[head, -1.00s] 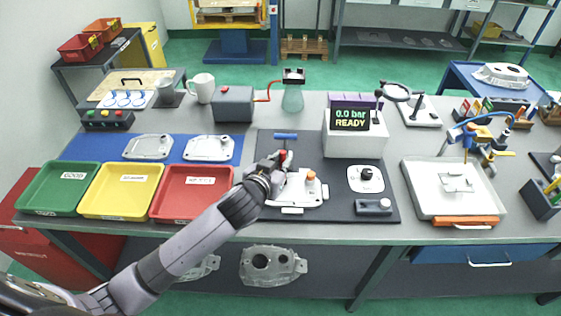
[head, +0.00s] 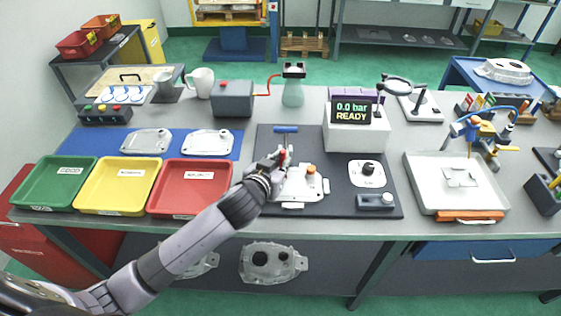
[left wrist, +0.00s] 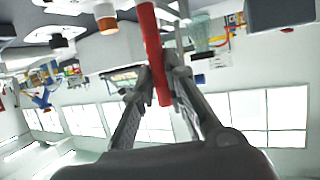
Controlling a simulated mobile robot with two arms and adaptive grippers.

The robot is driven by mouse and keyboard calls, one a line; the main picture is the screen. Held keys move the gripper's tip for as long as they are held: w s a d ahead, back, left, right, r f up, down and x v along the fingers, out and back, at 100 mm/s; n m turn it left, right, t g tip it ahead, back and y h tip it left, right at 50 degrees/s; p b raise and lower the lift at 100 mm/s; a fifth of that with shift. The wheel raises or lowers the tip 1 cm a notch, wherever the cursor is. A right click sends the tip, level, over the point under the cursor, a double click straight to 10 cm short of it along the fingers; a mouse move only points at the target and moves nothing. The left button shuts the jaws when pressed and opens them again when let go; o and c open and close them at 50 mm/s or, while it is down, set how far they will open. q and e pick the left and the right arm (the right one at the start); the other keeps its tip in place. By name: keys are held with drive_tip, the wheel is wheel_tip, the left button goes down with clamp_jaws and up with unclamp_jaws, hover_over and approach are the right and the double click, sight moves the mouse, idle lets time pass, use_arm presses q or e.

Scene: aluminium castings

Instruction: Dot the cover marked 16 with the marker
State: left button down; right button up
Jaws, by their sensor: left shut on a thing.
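My left gripper (head: 278,168) is shut on a slim red rod, at the left side of a silvery casting (head: 299,187) on the dark test plate. The left wrist view shows the red rod (left wrist: 152,45) between the two fingers (left wrist: 152,85). I cannot tell whether it is a marker or a clamp handle. Two silvery covers, one on the left (head: 146,142) and one on the right (head: 208,143), lie on the blue mat. No number 16 is readable on any of them. My right gripper is out of view.
Green (head: 58,207), yellow (head: 112,211) and red (head: 186,213) trays line the left front edge. A display (head: 352,112) reads 0.0 bar READY. A white tray (head: 437,203) and pen holder (head: 541,199) are on the right.

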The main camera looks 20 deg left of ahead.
use_arm(q)
drive_tip(key=shift+f+b, duration=0.3)
drive_tip(key=shift+f, duration=0.25)
idle(0.4)
idle(0.5)
wheel_tip(320, 180, up, 7)
drive_tip(key=p, duration=0.7)
idle(0.4)
wheel_tip(320, 180, down, 5)
drive_tip(key=b, duration=0.3)
drive_tip(key=shift+s, duration=0.1)
drive_tip(key=shift+f+b, duration=0.4)
drive_tip(key=shift+f, duration=0.05)
